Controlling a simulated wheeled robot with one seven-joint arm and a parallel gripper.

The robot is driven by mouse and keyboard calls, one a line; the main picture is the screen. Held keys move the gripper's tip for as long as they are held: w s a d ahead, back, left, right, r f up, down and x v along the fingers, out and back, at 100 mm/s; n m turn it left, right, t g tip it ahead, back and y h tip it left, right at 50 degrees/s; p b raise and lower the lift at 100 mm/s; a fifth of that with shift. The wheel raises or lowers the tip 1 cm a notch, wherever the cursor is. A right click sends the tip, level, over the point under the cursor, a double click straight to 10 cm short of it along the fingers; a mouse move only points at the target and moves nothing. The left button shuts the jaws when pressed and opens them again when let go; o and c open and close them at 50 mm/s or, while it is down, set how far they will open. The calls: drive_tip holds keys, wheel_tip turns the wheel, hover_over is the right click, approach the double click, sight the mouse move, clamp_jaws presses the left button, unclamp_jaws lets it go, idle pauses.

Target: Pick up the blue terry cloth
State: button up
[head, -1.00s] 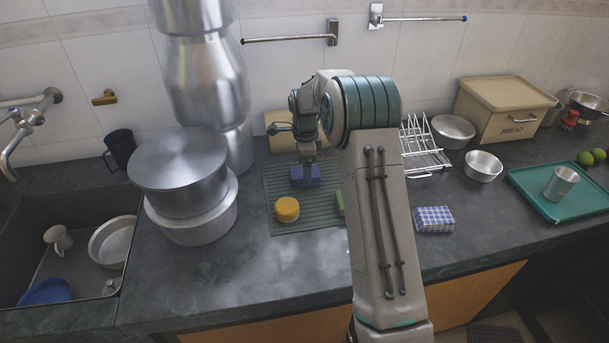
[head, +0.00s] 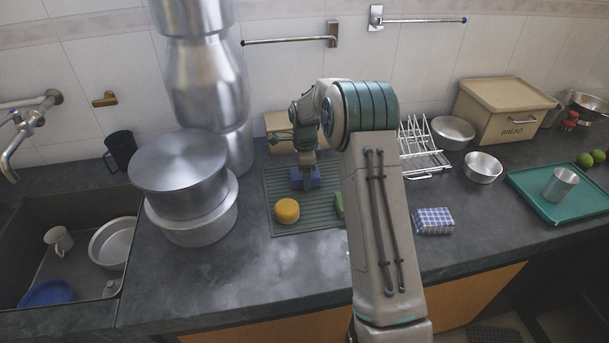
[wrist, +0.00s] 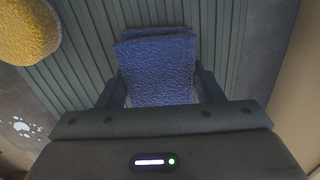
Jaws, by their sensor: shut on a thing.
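The blue terry cloth (head: 312,180) is a small folded block at the back of the green ribbed mat (head: 265,200). It also shows in the wrist view (wrist: 158,70), with a loose fold along its far edge. My gripper (head: 305,180) points down over it. In the wrist view my gripper (wrist: 160,95) has a finger against each side of the cloth and is shut on it. I cannot tell whether the cloth is clear of the mat.
A round yellow sponge (head: 287,210) is on the mat. A green item (head: 340,204) is partly hidden by my arm. Stacked steel pots (head: 180,175) stand left. A blue checked cloth (head: 434,220), dish rack (head: 422,150) and green tray (head: 520,190) are right.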

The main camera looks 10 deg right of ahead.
drive_tip(key=r, duration=0.4)
drive_tip(key=shift+s+d+r+b, duration=0.15)
drive_tip(key=shift+d+r+b, duration=0.05)
drive_tip(key=shift+d+b, duration=0.15)
drive_tip(key=s+d+r+b, duration=0.1)
drive_tip(key=s+d+r, duration=0.5)
drive_tip(key=d, duration=0.2)
drive_tip(key=shift+s+d+r, duration=0.25)
drive_tip(key=shift+s+d, duration=0.05)
drive_tip(key=shift+s, duration=0.05)
